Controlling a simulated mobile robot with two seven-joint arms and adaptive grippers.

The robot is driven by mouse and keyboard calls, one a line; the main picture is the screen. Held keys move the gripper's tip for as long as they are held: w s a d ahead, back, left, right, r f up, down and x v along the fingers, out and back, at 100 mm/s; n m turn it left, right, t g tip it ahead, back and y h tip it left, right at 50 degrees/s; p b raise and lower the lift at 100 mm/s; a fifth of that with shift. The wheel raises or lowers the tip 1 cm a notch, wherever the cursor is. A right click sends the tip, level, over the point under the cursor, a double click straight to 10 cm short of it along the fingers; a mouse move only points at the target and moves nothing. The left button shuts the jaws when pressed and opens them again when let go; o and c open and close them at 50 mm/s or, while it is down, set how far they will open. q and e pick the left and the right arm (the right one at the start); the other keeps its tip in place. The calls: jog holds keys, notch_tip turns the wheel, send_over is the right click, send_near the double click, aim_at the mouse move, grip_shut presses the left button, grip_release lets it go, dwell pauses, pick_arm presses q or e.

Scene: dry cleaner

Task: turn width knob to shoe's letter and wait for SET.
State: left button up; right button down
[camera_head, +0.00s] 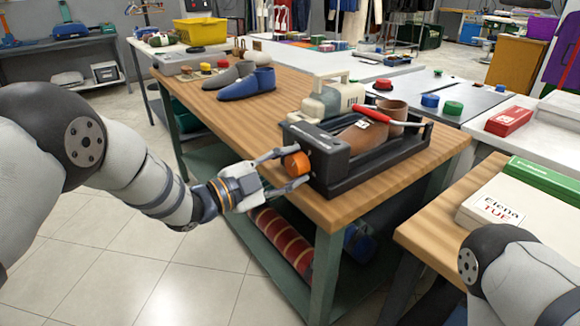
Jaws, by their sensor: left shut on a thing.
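The black shoe stretcher machine (333,174) sits at the near right corner of the wooden workbench. A brown shoe (362,137) lies in it, with a small white tag (376,115) on top; I cannot read a letter on it. The orange width knob (297,163) is on the machine's left end. My left gripper (290,168) reaches in from the left with its fingers on either side of the knob, shut on it. A red-handled tool (385,115) lies across the machine. No SET sign is readable. My right arm shows at lower right, but its gripper is out of view.
A beige device (328,98) is just behind the machine. A white box labelled "Elena TUE" (520,212) lies on the right table. Striped rolls (283,240) lie on the shelf below.

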pick_arm(q)
jog(key=o, duration=0.9)
jog(key=shift+c, duration=0.2)
jog(key=shift+a, duration=0.15)
jog(key=v, duration=1.2)
jog(key=s+a+f+n+g+y+p, duration=0.1)
jog(key=s+a+f+n+y, duration=0.3)
jog(key=s+f+n, duration=0.5)
jog(key=s+a+f+n+g+y+p, duration=0.2)
jog(key=s+f+n+y, duration=0.3)
jog(key=f, duration=0.6)
jog(key=s+a+f+n+g+y, duration=0.1)
jog(key=s+a+n+g+y, duration=0.1)
jog(key=s, duration=0.9)
jog(key=s+a+f+n+g+y+p, duration=0.1)
jog(key=s+g, duration=0.3)
jog(key=s, duration=0.7)
jog(key=s+a+f+n+g+y, duration=0.1)
jog(key=s+a+n+g+y, duration=0.1)
jog(key=s, duration=1)
jog(key=shift+a+n+g+y, duration=0.3)
jog(key=shift+a+n+g, duration=0.5)
jog(key=shift+n+g, duration=0.3)
pick_arm(e)
jog(key=w+r+t, duration=0.2)
jog(key=w+r, duration=0.3)
jog(key=shift+r, duration=0.2)
